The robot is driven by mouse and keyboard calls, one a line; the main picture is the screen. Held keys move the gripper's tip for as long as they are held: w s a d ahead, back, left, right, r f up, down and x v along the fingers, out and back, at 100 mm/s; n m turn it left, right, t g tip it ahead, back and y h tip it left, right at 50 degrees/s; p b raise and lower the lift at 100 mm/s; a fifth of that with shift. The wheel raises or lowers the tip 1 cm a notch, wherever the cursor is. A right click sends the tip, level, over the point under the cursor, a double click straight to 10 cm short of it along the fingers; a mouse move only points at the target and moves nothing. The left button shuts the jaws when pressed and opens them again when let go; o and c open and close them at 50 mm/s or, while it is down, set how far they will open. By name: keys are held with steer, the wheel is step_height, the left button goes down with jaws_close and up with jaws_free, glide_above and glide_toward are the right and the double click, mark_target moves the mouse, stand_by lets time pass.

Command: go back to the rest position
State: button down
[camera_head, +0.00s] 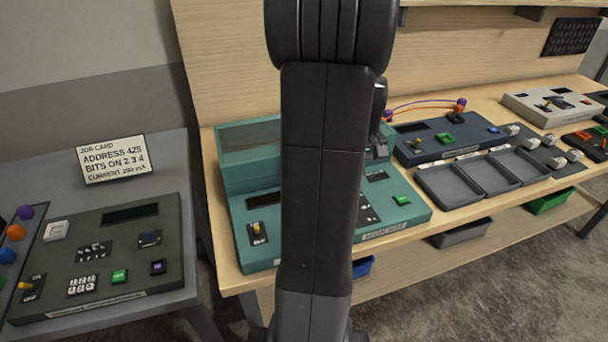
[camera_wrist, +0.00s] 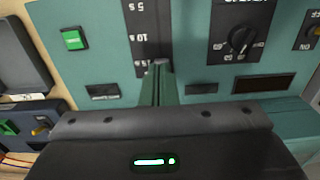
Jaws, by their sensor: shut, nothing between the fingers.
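My arm stands upright across the middle of the head view and hides part of the teal console (camera_head: 265,217). My gripper (camera_wrist: 160,66) is shut and empty in the wrist view, its narrow fingers pointing at the console. There the console face (camera_wrist: 195,50) shows a green button (camera_wrist: 73,39), a black strip marked 5, 10, 15 (camera_wrist: 139,30), a round knob (camera_wrist: 240,40) and a dark display (camera_wrist: 265,83). The fingertips overlap the strip's lower end; I cannot tell whether they touch it. In the head view, the fingertips are not clearly visible.
A grey console (camera_head: 105,250) and a job card (camera_head: 113,158) are on the left table. Right of the teal console are a dark blue console (camera_head: 425,150), grey trays (camera_head: 450,185) and a light-grey device (camera_head: 550,105). Bins (camera_head: 460,233) sit below the wooden bench (camera_head: 235,282).

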steer(key=shift+f, duration=0.15)
step_height(320, 180, down, 7)
steer(key=b, duration=0.6)
steer(key=shift+w+f, duration=0.1)
steer(key=shift+w, duration=0.15)
steer(key=shift+r, duration=0.2)
